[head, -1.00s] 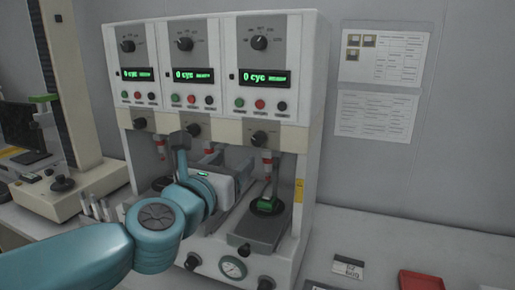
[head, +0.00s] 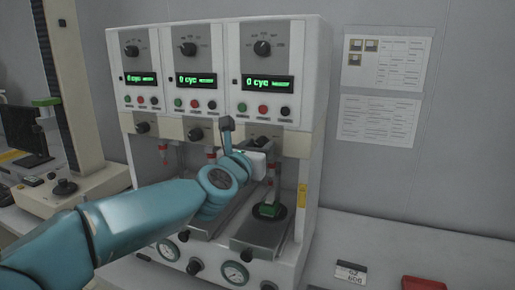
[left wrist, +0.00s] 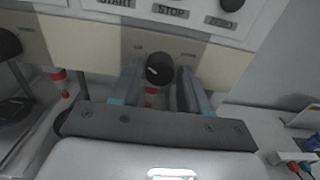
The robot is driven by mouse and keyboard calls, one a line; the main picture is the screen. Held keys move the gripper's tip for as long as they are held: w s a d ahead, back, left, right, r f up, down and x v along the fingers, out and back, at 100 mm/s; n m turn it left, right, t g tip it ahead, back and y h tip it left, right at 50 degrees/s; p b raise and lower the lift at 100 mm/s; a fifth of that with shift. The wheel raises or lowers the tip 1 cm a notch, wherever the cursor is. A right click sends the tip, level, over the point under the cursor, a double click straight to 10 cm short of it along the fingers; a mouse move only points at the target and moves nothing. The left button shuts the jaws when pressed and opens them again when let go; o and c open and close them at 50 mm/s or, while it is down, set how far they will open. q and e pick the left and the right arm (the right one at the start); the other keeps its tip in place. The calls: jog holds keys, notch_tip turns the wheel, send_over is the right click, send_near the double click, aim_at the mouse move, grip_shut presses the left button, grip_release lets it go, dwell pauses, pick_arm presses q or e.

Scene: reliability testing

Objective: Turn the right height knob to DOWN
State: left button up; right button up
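The right height knob (left wrist: 160,68) is a round black knob on the cream strip below the STOP and ZERO buttons. Small labels lie on both sides of it, too blurred to read fully. My left gripper (left wrist: 160,88) is open, with one finger on each side of the knob. I cannot tell whether the fingers touch it. In the head view my left gripper (head: 263,147) is in front of the right station's cream strip and largely hides the knob. My right gripper is not in view.
The middle height knob (head: 195,134) and left height knob (head: 142,127) are on the same strip. The right display (head: 268,83) reads 0 cyc. Below is a press plate (head: 262,236) with a green piece. A red tray (head: 428,283) lies on the bench at the right.

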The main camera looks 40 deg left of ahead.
pick_arm(q)
jog(key=c, duration=0.6)
jog(key=shift+m, duration=0.4)
jog(key=m, duration=0.4)
jog(key=shift+m, duration=0.3)
jog(key=m, duration=0.5)
jog(key=m+p, duration=0.1)
jog(key=m, duration=0.5)
jog(key=shift+m, duration=0.4)
jog(key=m+p, duration=0.1)
jog(key=m, duration=0.2)
jog(key=shift+m+p, duration=0.55)
jog(key=shift+m, duration=1.25)
jog(key=shift+f+m, duration=0.1)
jog(key=shift+m, duration=0.2)
